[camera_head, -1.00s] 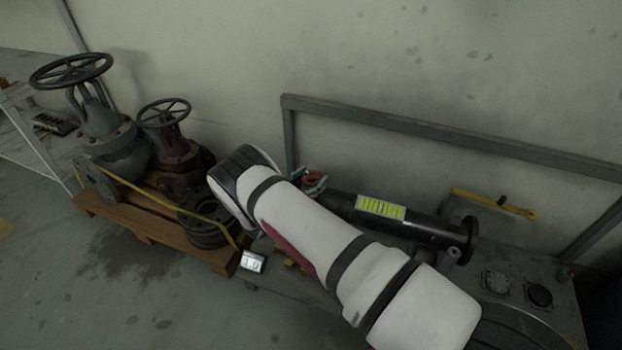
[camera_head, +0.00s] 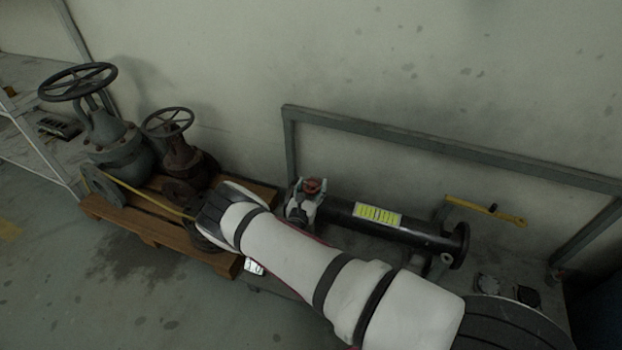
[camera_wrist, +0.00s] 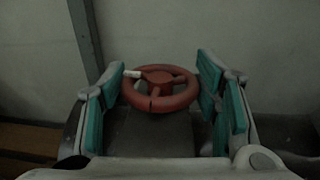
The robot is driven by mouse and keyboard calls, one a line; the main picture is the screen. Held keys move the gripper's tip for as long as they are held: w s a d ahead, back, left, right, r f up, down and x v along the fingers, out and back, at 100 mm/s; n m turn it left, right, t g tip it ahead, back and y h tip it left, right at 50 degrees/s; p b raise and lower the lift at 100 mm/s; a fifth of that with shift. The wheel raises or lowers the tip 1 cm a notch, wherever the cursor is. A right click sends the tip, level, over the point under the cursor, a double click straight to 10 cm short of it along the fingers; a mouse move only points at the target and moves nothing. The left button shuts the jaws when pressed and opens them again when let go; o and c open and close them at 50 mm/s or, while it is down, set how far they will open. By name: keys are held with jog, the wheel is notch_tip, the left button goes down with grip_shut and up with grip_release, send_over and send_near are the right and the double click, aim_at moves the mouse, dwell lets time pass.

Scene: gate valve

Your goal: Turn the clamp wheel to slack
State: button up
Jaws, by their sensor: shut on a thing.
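The clamp wheel is a small red handwheel (camera_wrist: 160,76) with a white mark on its left rim and a dark notch at its near rim. In the head view the wheel (camera_head: 313,184) sits at the left end of a black pipe. My gripper (camera_wrist: 161,85) is shut on the wheel, with teal-padded fingers at its left and right rim. My gripper shows small in the head view (camera_head: 303,196), partly behind my arm. The stem below the wheel is mostly hidden.
The black pipe (camera_head: 350,217) with a yellow label lies on a grey bench. A grey rail (camera_head: 450,152) stands behind it, and a yellow-handled tool (camera_head: 485,208) lies to the right. Two large valves (camera_head: 118,143) stand on a wooden pallet (camera_head: 150,226) at left.

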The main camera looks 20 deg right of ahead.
aim_at(313, 185)
jog(key=n+t+y+p, duration=0.1)
jog(key=n+y+p, duration=0.1)
jog(key=n+t+y+p, duration=0.1)
jog(key=y+p, duration=0.1)
jog(key=y, duration=0.1)
jog(key=shift+s+d+r+n, duration=0.1)
jog(key=shift+d+r+n, duration=0.1)
jog(key=shift+n, duration=0.2)
jog(key=n+y+p, duration=0.1)
jog(key=y, duration=0.2)
jog(key=shift+d+f+n+t+p, duration=0.1)
jog(key=shift+f+n+t+p, duration=0.1)
jog(key=shift+n+t+p, duration=0.15)
jog(key=n+y+b, duration=0.1)
jog(key=n+y, duration=0.2)
jog(key=y, duration=0.2)
jog(key=shift+f, duration=0.15)
jog(key=shift+n+g+y+b, duration=1.2)
jog(key=shift+n+y, duration=0.35)
jog(key=shift+y, duration=0.75)
jog(key=o, duration=1.1)
jog(key=shift+o, duration=0.2)
jog(key=shift+r, duration=0.25)
notch_tip(313, 185, up, 10)
jog(key=shift+f, duration=0.1)
